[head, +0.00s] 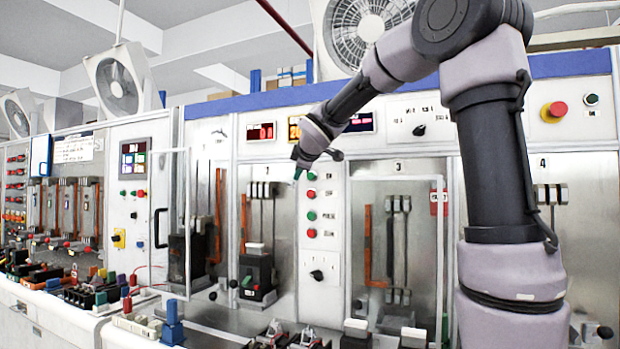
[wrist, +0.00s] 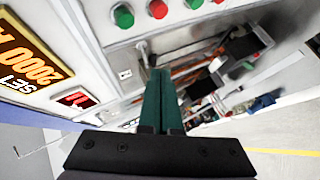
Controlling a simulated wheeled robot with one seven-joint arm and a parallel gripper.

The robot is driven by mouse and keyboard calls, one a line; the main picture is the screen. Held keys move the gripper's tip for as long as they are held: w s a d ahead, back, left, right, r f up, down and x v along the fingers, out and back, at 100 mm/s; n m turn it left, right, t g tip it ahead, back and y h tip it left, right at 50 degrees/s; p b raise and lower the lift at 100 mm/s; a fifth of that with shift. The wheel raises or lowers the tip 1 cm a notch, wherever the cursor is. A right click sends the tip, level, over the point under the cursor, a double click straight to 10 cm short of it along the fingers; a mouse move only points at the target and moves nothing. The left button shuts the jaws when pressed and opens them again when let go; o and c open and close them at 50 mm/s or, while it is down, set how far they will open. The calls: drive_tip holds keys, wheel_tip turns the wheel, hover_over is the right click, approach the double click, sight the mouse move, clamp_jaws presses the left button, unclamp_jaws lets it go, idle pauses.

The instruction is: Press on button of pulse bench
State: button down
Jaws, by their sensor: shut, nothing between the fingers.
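A control column between two glazed test bays carries a vertical row of round buttons. From the top in the head view they are a green button (head: 311,176), a red button (head: 311,194), a second green button (head: 311,215) and a second red button (head: 312,233). Small labels stand beside them; one by the lower green button seems to read "PULSE". My gripper (head: 296,176) is beside the upper green button, just left of it in the picture. In the wrist view its green fingers (wrist: 160,72) are shut together and empty, apart from the green button (wrist: 123,16) and red button (wrist: 157,9).
A rotary switch (head: 317,275) sits below the buttons. An amber display (wrist: 30,58) and a red display (wrist: 76,99) show on the panel. Glazed bays with white frames (head: 439,255) flank the column. Breakers and blocks crowd the bench below.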

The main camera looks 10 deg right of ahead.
sight(308, 179)
drive_tip(key=w+d, duration=0.4)
drive_tip(key=w, duration=0.2)
drive_tip(key=shift+d, duration=0.2)
drive_tip(key=shift+d, duration=0.1)
idle(1.9)
drive_tip(key=shift+w+d, duration=0.2)
drive_tip(key=shift+w, duration=0.15)
drive_tip(key=shift+w+d, duration=0.3)
drive_tip(key=shift+w, duration=0.1)
idle(0.8)
drive_tip(key=shift+s+a, duration=0.55)
drive_tip(key=shift+s, duration=0.2)
drive_tip(key=s+a, duration=0.1)
drive_tip(key=s, duration=0.1)
drive_tip(key=s+a, duration=0.2)
idle(0.6)
